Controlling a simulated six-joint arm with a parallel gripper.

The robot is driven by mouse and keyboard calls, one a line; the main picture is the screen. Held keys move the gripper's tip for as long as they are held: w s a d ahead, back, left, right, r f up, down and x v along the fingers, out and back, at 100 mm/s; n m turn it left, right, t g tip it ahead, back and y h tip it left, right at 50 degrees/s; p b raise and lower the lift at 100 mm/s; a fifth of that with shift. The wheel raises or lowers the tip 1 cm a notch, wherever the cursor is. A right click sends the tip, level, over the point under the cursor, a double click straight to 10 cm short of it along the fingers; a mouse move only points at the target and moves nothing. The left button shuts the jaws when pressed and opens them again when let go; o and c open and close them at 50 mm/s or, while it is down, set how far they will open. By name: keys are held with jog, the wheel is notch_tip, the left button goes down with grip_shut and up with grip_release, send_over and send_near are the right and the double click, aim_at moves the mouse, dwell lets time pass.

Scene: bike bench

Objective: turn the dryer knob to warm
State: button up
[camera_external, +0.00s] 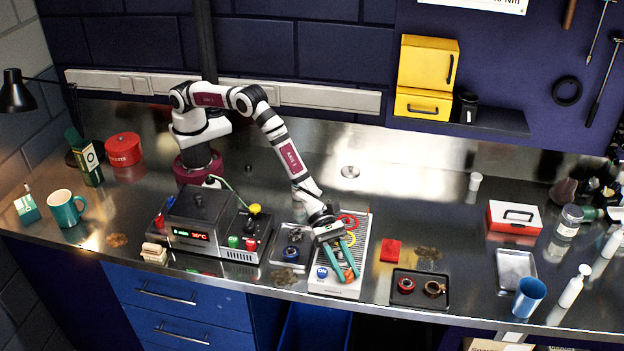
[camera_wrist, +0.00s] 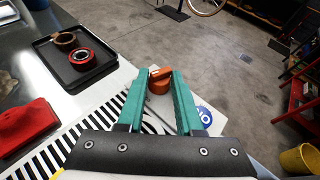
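The dryer (camera_external: 356,238) is a pale slatted unit at the bench's front edge, with a round blue mark on its front panel. Its orange knob (camera_external: 350,274) sits on that panel; in the wrist view the knob (camera_wrist: 159,82) shows between the tips of my teal fingers. My gripper (camera_external: 348,277) points down at the panel with a finger on either side of the knob. The fingers stand apart by about the knob's width in the wrist view (camera_wrist: 160,76). I cannot tell whether they touch it. The fingers hide part of the panel and its markings.
A small tray (camera_external: 280,257) with dark parts and a grey box with a red display (camera_external: 200,222) stand left. The bench's front edge is close.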

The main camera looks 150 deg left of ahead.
grip_shut()
jog(key=shift+a+m+g+h, duration=0.2)
jog(key=shift+m+g+h, duration=0.1)
jog(key=shift+m+h, duration=0.6)
jog(key=shift+w+a+m+g+h, duration=0.15)
jog(key=shift+m+g+h, duration=0.65)
jog(key=shift+m+h, duration=1.15)
jog(key=shift+h, duration=0.35)
jog(key=o, duration=0.7)
grip_release()
jog(key=shift+o, duration=0.2)
jog(key=shift+a, duration=0.1)
